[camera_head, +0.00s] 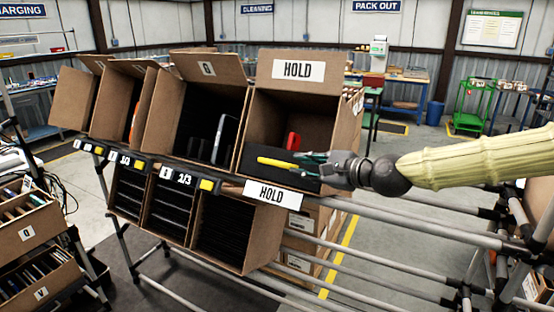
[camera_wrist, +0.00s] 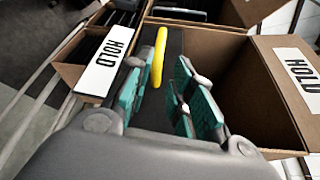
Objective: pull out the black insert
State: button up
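The black insert (camera_head: 272,176) sits in the opening of the right-hand carton marked HOLD (camera_head: 252,130), along its lower front. A yellow strip (camera_head: 277,162) lies at the insert's top. In the wrist view the yellow strip (camera_wrist: 158,58) and dark surface of the insert (camera_wrist: 166,88) show between my fingers. My gripper (camera_head: 306,164) reaches in from the right at the carton's mouth. Its teal finger pads are apart, one on each side of the strip in the wrist view (camera_wrist: 158,72). I see no clear contact. The insert's lower part is hidden.
A red item (camera_head: 293,141) stands inside the HOLD carton behind my gripper. A white HOLD label (camera_head: 273,194) runs along the rack edge below. More tilted cartons (camera_head: 208,110) stand to the left. Rack rails (camera_head: 400,225) extend at the lower right.

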aim_at(286, 164)
jog(key=p+x, duration=0.1)
jog(key=x, duration=0.5)
jog(key=shift+s+a, duration=0.1)
jog(key=shift+a, duration=0.15)
jog(key=shift+a+r+p, duration=0.2)
jog(key=shift+a+p, duration=0.25)
jog(key=shift+a, duration=0.2)
jog(key=shift+d+x, duration=0.2)
jog(key=shift+x, duration=1.25)
jog(key=shift+f, duration=0.1)
jog(key=shift+a, duration=0.1)
grip_shut()
